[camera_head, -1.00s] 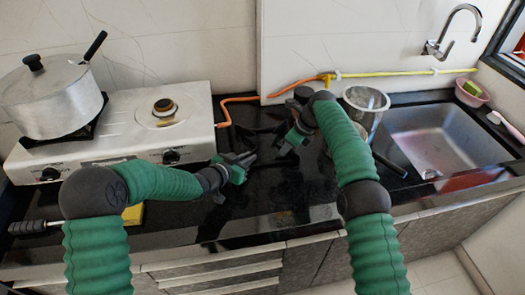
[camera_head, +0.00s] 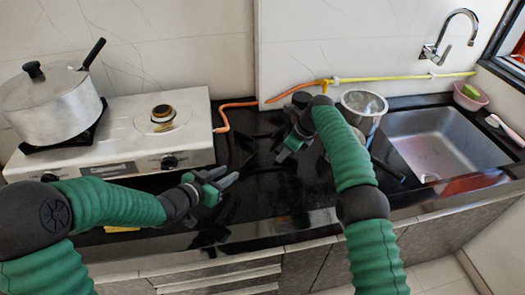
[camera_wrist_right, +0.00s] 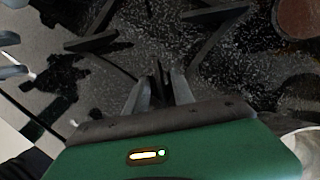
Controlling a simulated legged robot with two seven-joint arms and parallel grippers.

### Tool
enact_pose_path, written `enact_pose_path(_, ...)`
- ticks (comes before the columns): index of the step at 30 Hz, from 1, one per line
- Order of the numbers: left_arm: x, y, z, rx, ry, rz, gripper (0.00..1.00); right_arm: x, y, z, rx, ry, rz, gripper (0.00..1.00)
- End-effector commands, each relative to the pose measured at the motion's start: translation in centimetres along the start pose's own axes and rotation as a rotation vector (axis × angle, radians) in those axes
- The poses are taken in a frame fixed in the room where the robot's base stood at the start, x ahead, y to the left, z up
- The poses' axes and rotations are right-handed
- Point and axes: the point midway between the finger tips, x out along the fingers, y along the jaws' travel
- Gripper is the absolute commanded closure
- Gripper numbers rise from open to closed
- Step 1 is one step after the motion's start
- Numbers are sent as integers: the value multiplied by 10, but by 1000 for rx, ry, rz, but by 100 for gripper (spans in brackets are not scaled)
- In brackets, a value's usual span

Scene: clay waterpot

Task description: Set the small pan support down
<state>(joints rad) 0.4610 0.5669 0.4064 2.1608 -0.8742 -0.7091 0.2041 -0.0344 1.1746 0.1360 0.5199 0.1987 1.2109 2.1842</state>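The small pan support shows in the right wrist view as dark thin prongs (camera_wrist_right: 92,43) spreading over the speckled black counter. My right gripper (camera_wrist_right: 162,88) has its fingers close together around one dark prong of it. In the head view this gripper (camera_head: 281,157) points down, low over the counter between stove and sink. The support is hard to make out there, black on black, and I cannot tell whether it touches the counter. My left gripper (camera_head: 228,184) is open and empty, above the counter in front of the stove's right end.
A white stove (camera_head: 150,125) with a lidded pot (camera_head: 50,105) stands at left. An orange hose (camera_head: 222,115) runs behind the work area. A metal pot (camera_head: 364,104) and the sink (camera_head: 440,140) are at right. The black counter (camera_head: 250,205) is clear in front.

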Motion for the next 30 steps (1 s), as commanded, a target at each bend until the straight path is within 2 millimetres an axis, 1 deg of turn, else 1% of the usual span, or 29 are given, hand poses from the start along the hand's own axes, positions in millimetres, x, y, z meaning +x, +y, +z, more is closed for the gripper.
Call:
enact_pose_path(2, -7, 0, 0, 0, 0, -1, 70, 0, 0, 0, -1, 1, 0, 71)
enact_pose_path(5, -9, 0, 0, -1, 0, 0, 70, -8, 0, 0, 0, -1, -1, 71)
enact_pose_path(8, -9, 1, 0, 0, 0, 0, 70, -28, -1, 0, 1, -3, -3, 71)
enact_pose_path(12, -8, 2, 0, 1, -1, 1, 70, -65, -1, -1, 0, -4, -4, 71)
enact_pose_path(15, -8, 2, 0, 1, -1, 1, 70, -90, -1, -2, 0, -4, -3, 71)
enact_pose_path(18, -8, 1, 0, 0, -1, 0, 70, -108, 0, -2, 0, -4, -3, 71)
enact_pose_path(22, -8, 0, 0, 0, -1, 0, 70, -120, 0, -2, 0, -2, -2, 71)
enact_pose_path(30, -8, 0, 0, 0, 0, 0, 70, -123, 1, -2, 0, -2, -2, 71)
